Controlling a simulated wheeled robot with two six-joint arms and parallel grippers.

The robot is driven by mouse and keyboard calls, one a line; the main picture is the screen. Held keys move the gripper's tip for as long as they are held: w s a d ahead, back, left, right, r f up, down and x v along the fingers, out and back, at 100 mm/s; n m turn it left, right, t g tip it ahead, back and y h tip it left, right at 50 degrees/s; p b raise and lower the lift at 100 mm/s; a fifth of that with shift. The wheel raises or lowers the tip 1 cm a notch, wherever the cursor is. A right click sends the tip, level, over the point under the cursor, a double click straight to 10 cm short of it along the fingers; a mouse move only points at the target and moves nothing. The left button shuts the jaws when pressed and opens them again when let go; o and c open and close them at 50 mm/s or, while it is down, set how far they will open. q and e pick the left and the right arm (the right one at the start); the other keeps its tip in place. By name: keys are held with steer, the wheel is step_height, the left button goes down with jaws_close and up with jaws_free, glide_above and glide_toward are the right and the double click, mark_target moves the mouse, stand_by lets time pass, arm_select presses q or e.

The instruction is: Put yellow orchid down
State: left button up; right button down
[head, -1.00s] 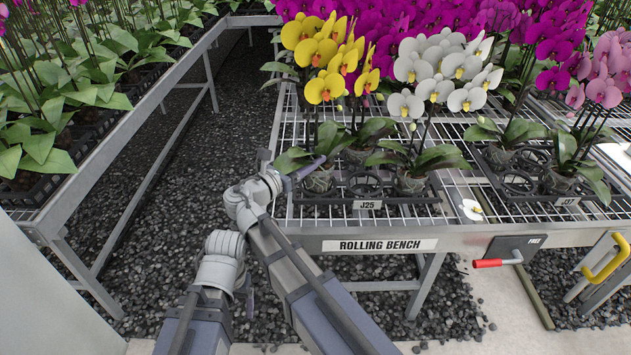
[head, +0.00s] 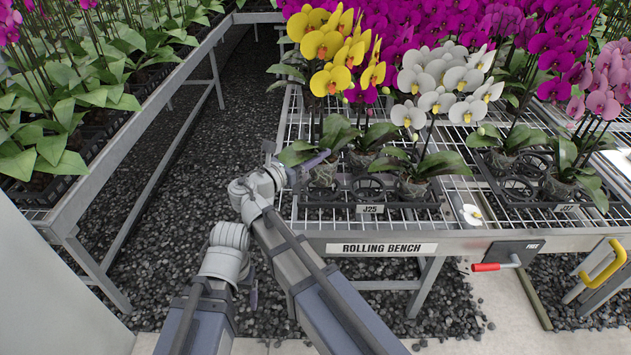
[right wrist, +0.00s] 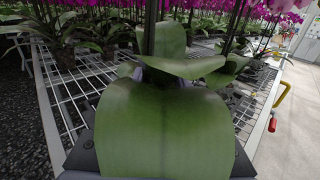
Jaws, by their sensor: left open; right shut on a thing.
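The yellow orchid (head: 331,60) stands upright at the front left of the black tray labelled J25 (head: 400,208). Its clear pot (head: 323,176) is at the tray's front left place; I cannot tell whether it rests fully in the cell. My right gripper (head: 312,160) is shut on the pot from the left side. In the right wrist view, large green leaves (right wrist: 165,130) hide the jaws and pot. My left gripper (head: 253,292) is open and low in front of the bench, clear of the plants.
A white orchid (head: 437,100) stands to the right in the same tray, with an empty ring (head: 368,187) between. The rolling bench (head: 460,243) has a red-handled lever (head: 492,267). A fallen white flower (head: 471,214) lies on the mesh. Another bench stands left across a gravel aisle.

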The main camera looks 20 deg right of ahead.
mark_target(311, 173)
steer(key=shift+f+b, duration=2.6)
steer(key=shift+f, duration=0.6)
steer(key=shift+f, duration=0.2)
steer(key=shift+c, duration=1.8)
jaws_free()
steer(key=shift+r, duration=0.15)
